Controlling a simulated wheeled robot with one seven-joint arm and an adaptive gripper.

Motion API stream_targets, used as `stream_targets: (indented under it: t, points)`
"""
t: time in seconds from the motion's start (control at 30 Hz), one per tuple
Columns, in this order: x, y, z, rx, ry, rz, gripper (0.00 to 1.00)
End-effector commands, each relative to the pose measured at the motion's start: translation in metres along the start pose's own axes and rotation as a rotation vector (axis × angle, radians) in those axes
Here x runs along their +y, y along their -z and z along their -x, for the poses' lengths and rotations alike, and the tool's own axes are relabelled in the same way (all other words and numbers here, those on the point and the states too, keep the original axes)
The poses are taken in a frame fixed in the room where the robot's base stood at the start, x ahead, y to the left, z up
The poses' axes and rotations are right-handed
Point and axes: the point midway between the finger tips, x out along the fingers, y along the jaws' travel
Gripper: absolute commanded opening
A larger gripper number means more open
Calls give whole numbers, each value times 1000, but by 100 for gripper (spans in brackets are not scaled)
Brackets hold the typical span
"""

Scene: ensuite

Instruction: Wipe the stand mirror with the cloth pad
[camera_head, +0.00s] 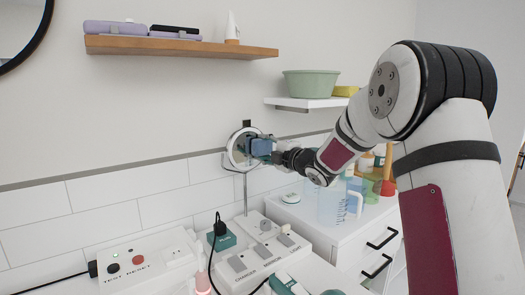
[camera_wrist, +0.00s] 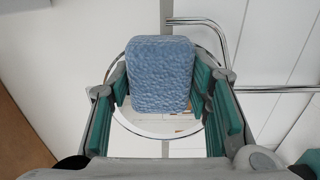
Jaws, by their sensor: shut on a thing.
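The stand mirror (camera_head: 237,152) is a round, metal-rimmed mirror on a thin stem, close to the tiled wall in the head view. Its lower part (camera_wrist: 158,130) shows in the wrist view behind the pad. The cloth pad (camera_wrist: 161,75) is light blue and textured, and it also shows in the head view (camera_head: 261,147). My gripper (camera_wrist: 161,88) is shut on the cloth pad, with a green-lined finger on each side. The pad is in front of the mirror face and covers much of it in the wrist view. I cannot tell whether it touches the glass.
A wooden shelf (camera_head: 180,45) and a white shelf (camera_head: 305,103) with a green basin (camera_head: 311,84) are above. Below are a switch panel (camera_head: 262,250) and a test-reset box (camera_head: 140,264). Bottles and a clear jug (camera_head: 332,205) stand on the white cabinet at right.

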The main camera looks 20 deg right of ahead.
Motion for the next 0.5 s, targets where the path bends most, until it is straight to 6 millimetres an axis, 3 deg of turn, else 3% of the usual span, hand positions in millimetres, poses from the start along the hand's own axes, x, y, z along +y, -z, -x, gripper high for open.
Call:
stream_targets:
  t: [0.5]
  points:
    - [-2,39,2,3,1,1,15]
